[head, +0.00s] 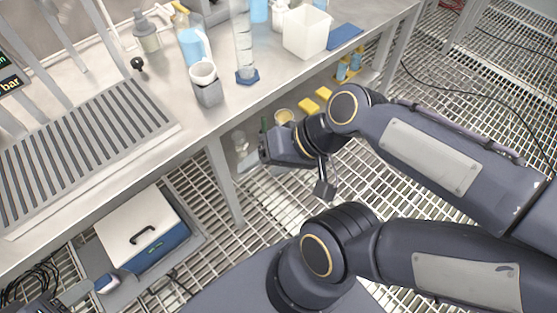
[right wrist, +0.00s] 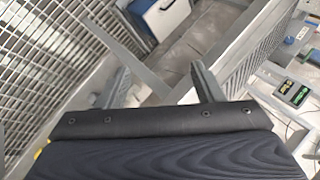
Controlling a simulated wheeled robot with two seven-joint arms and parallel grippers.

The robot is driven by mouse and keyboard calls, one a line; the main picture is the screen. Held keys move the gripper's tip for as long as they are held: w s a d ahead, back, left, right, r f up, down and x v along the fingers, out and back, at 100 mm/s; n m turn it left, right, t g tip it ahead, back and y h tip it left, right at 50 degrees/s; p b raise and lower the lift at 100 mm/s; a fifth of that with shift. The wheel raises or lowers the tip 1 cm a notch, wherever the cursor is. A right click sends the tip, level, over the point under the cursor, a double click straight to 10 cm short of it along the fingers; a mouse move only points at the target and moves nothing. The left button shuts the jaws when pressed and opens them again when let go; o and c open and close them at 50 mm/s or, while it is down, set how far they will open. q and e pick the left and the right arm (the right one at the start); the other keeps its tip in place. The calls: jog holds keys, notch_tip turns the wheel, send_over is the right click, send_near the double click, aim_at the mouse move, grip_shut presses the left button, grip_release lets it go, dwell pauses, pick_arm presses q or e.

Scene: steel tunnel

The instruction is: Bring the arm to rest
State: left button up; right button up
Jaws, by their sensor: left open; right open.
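My right arm (head: 430,155) comes in from the right and bends back at the elbow. Its gripper (head: 264,152) hangs beside the front edge of the steel bench, over the grating floor. In the right wrist view its two fingers (right wrist: 163,82) stand wide apart with nothing between them. Most of my left arm is out of view.
The steel bench (head: 200,130) holds a measuring cylinder (head: 244,45), a white tub (head: 307,32), bottles and a grey cup (head: 206,84). The white-and-blue box (head: 145,232) stands below it. Yellow items (head: 309,106) sit on a lower shelf. Grating floor is open at upper right.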

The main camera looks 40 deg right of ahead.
jog(key=n, duration=0.1)
jog(key=d+n+h, duration=0.2)
jog(key=shift+s+d+f, duration=0.1)
jog(key=shift+s+f, duration=0.25)
jog(key=shift+s, duration=0.05)
notch_tip(320, 180, up, 16)
jog(key=p, duration=1.5)
jog(key=shift+p, duration=0.4)
jog(key=shift+f, duration=0.1)
